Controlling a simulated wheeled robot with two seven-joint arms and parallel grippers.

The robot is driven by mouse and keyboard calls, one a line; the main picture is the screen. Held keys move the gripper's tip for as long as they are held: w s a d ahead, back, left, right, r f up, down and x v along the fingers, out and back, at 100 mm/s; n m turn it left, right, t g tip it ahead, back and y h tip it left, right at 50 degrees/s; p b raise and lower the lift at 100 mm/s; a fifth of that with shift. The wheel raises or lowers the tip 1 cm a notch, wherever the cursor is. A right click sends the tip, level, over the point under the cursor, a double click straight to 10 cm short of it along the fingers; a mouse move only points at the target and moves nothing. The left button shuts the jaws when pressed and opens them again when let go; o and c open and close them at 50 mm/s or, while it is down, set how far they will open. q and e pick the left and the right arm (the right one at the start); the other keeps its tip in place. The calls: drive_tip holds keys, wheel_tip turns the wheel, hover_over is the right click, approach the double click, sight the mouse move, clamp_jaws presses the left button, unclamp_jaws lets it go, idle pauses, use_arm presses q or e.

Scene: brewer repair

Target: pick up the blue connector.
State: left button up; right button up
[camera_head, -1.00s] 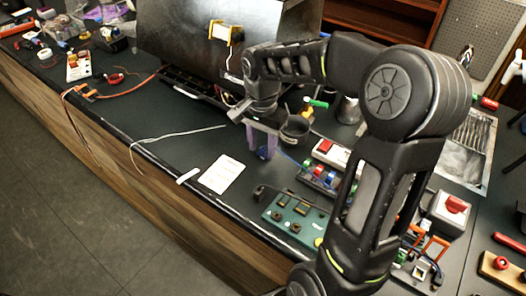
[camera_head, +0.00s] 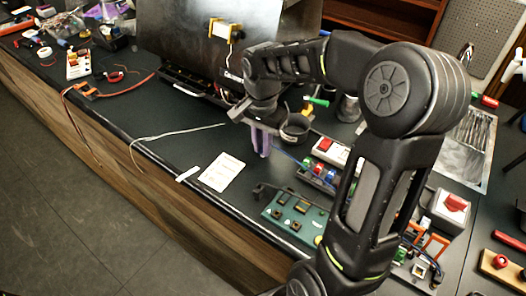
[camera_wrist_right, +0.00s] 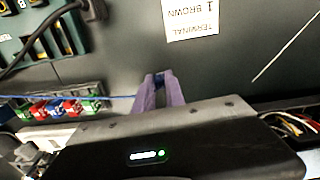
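My right gripper (camera_head: 261,150) points down at the dark bench, with its purple fingers drawn close together. In the right wrist view its fingertips (camera_wrist_right: 159,77) close on a small dark-blue piece, the blue connector (camera_wrist_right: 159,79), mostly hidden by the fingers. A thin blue wire (camera_wrist_right: 110,97) runs from the gripper to a row of coloured terminals (camera_wrist_right: 57,108); it also shows in the head view (camera_head: 288,156). My left gripper is not in view.
A white card (camera_head: 222,172) reading "TERMINAL 1 BROWN" in the wrist view lies beside the gripper. A green board (camera_head: 296,213) and the terminal block (camera_head: 318,174) stand to the right. The brewer's metal housing (camera_head: 185,45) is behind.

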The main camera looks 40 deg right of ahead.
clamp_jaws()
wheel_tip(320, 180, up, 10)
drive_tip(key=b, duration=0.1)
idle(0.6)
idle(0.6)
